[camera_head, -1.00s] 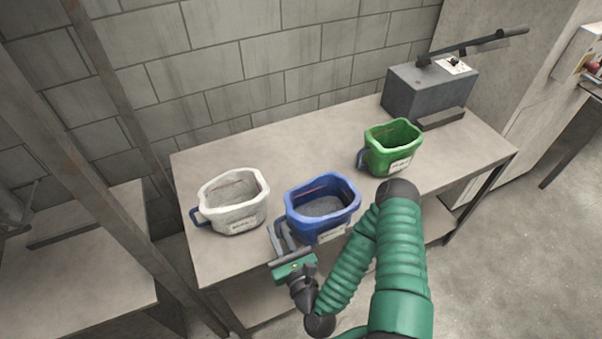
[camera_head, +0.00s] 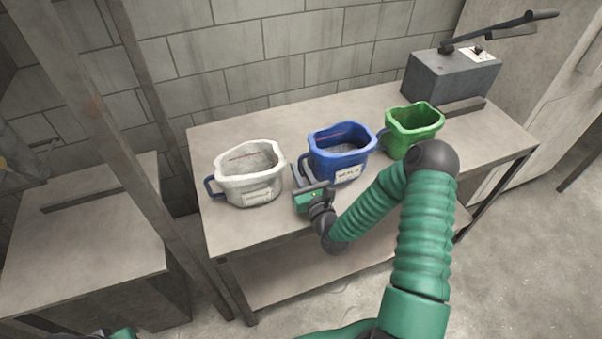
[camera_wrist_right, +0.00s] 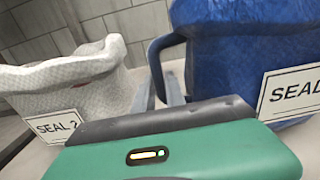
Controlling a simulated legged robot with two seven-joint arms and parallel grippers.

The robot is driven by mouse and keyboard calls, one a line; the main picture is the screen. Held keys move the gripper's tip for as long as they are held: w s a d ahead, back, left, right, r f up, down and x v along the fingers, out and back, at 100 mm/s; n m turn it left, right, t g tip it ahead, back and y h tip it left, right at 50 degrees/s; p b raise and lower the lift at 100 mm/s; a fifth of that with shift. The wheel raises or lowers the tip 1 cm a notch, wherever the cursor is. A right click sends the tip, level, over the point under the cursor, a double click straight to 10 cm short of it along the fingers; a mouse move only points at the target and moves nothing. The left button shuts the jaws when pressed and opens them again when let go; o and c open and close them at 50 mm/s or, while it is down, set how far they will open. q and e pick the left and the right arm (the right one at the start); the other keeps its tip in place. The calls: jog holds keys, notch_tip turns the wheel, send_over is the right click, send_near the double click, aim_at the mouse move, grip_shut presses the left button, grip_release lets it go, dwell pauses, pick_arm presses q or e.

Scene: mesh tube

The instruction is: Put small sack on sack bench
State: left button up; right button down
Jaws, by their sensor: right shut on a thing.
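A blue sack (camera_head: 352,172) with a white label is in the middle of the head view, between a white sack (camera_head: 238,190) and a green sack (camera_head: 415,133). My right gripper (camera_head: 301,174) is shut on the handle at the blue sack's left side. In the right wrist view, the handle (camera_wrist_right: 153,60) loops down to the gripper fingers (camera_wrist_right: 168,92), with the blue sack (camera_wrist_right: 225,75) at right and the white sack (camera_wrist_right: 85,80) at left. The blue sack is upright; I cannot tell whether it touches the table.
The sacks' grey table (camera_head: 300,118) also bears a dark grey machine (camera_head: 450,78) with a lever. A lower bench (camera_head: 85,235) at left has a bare top. An upright post (camera_head: 150,120) stands between them. A block wall closes the back.

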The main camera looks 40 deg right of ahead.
jog(key=shift+w+f, duration=0.1)
jog(key=shift+f, duration=0.6)
jog(key=shift+d, duration=0.2)
jog(key=c, duration=1.4)
grip_release()
jog(key=shift+d+f, duration=0.15)
jog(key=shift+d, duration=0.25)
jog(key=shift+a, duration=0.4)
jog(key=v, duration=1.1)
jog(key=shift+s+b, duration=0.35)
jog(key=shift+s+a, duration=0.15)
jog(key=shift+s, duration=0.1)
